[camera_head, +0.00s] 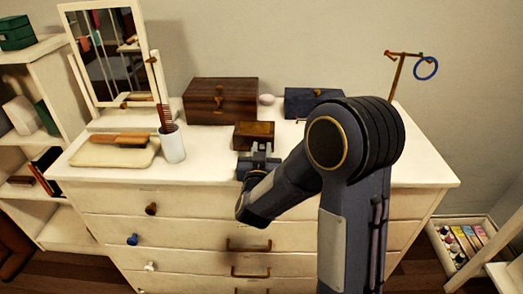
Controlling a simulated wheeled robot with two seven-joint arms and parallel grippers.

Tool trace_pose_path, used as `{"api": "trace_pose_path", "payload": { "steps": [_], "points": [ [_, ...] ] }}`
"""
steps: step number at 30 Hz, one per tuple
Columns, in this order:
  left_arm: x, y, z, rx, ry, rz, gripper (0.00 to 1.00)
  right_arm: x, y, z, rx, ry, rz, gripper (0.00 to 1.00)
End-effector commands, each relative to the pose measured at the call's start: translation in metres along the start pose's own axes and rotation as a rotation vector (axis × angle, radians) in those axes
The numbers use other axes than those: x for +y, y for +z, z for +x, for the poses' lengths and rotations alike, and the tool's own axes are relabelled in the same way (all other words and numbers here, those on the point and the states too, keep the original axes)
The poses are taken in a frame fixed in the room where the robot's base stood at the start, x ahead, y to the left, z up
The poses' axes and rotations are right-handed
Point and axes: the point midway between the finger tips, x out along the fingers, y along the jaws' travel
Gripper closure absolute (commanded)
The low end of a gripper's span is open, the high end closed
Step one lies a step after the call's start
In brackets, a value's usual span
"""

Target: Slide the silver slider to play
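A small brown wooden box (254,132) sits near the front middle of the white dresser top. My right gripper (261,149) is at the near side of this box, low over the dresser's front edge. I cannot tell whether it touches the box, or whether its fingers are open or shut. No silver slider can be made out; the gripper hides part of the box's front. My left gripper is not in view.
Behind stand a larger brown box (220,101) and a dark blue box (313,101). To the left are a white cup with a comb (172,145), a brush on a cream pad (100,156) and a mirror (110,54). A hook stand with a blue ring (426,68) is at right.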

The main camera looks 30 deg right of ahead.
Motion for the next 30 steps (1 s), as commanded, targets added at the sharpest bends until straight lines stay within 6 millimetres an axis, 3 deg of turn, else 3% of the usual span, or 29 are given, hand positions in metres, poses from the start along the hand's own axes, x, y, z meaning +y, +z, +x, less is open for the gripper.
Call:
{"api": "trace_pose_path", "payload": {
  "steps": [1,5,13,18,25,26,30],
  "points": [
    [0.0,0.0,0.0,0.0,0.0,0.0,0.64,0.0,0.0,0.0,0.0,0.0,0.0,0.83],
    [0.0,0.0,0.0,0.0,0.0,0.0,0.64,0.0,0.0,0.0,0.0,0.0,0.0,1.0],
    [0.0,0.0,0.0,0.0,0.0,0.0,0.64,0.001,0.0,0.0,0.0,0.0,0.001,1.0],
    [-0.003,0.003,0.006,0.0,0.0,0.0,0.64,0.018,0.001,0.0,0.001,0.003,0.002,1.0],
    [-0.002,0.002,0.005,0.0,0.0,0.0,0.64,0.018,0.0,0.0,0.001,0.001,0.0,1.0],
    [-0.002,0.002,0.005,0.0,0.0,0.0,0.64,0.018,0.0,0.0,0.001,0.001,0.0,0.86],
    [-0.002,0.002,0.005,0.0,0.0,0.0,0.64,0.018,0.0,0.0,0.0,0.0,0.0,0.67]
  ]
}}
